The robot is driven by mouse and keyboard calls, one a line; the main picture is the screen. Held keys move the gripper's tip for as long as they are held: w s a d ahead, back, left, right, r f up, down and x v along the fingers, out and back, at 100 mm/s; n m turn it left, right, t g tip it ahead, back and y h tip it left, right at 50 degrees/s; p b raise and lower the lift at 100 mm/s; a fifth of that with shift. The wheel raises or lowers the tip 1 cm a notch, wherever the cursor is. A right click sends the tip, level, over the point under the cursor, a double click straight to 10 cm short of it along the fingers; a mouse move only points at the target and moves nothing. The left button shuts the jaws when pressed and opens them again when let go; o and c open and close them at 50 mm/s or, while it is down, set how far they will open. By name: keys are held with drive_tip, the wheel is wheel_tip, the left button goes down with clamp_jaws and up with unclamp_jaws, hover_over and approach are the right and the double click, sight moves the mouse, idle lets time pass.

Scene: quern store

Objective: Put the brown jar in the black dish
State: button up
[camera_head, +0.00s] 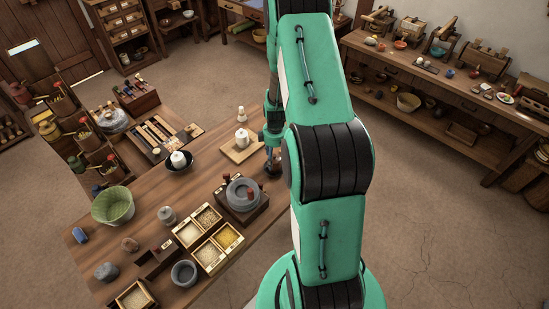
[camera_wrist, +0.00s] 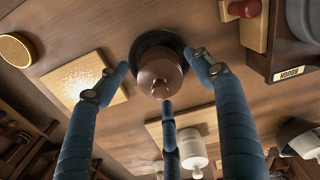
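The brown jar (camera_wrist: 158,77), with a knobbed lid, is in the middle of the wrist view. A black round dish (camera_wrist: 152,42) shows around its base; the jar appears to stand in it, though contact is hidden. My gripper (camera_wrist: 160,74) has its three blue fingers spread around the jar, with a visible gap at the left finger. In the head view my gripper (camera_head: 271,162) is low over the table's far right side, partly behind my arm. A second dark bowl (camera_head: 178,166) holds a white jar; this bowl also shows in the wrist view (camera_wrist: 290,131).
Another white jar (camera_head: 242,141) stands on a wooden board (camera_head: 236,156) left of my gripper. A grey quern (camera_head: 242,194) with red knobs is nearby. A board with pale grains (camera_wrist: 72,80) lies beside the jar. Grain boxes (camera_head: 208,217) and a green bowl (camera_head: 113,206) occupy the nearer table.

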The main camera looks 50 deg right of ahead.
drive_tip(key=shift+r, duration=0.1)
wheel_tip(320, 180, up, 12)
drive_tip(key=p, duration=0.1)
idle(0.8)
drive_tip(key=shift+r, duration=0.1)
idle(0.4)
